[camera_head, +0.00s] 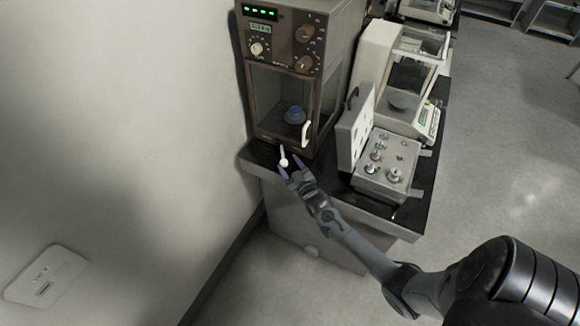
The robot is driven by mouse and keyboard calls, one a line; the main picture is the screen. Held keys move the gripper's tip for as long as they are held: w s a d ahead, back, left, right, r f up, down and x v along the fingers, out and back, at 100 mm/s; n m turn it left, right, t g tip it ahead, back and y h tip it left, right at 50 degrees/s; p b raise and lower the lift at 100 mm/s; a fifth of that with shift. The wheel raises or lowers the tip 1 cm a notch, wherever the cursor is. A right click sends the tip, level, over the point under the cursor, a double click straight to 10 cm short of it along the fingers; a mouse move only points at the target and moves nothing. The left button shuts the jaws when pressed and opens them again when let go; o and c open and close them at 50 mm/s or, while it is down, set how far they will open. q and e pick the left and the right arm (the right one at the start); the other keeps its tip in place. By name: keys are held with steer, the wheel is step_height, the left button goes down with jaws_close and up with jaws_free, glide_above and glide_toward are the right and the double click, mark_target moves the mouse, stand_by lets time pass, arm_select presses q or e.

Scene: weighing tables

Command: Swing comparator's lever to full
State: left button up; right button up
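The comparator (318,60) is a tall brown cabinet with a green-lit display, several knobs and a glass front. A curved white handle (306,133) is higher up on the right of the front. My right gripper (291,167) is open, its purple-tipped fingers spread just in front of the lever. One finger is close to the lever's lower end; I cannot tell whether they touch. My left gripper is out of view.
A grey weight box (387,180) with several metal weights and a raised lid (355,130) stands right of the comparator on the dark tabletop (345,196). White balances (425,50) stand behind it. A wall rises at the left; open floor lies at the right.

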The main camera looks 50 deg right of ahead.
steer(key=shift+s+a+r, duration=0.1)
steer(key=shift+s+a, duration=0.25)
steer(key=shift+s, duration=0.2)
steer(key=p+v, duration=0.1)
steer(key=v, duration=0.8)
steer(key=shift+s, duration=0.3)
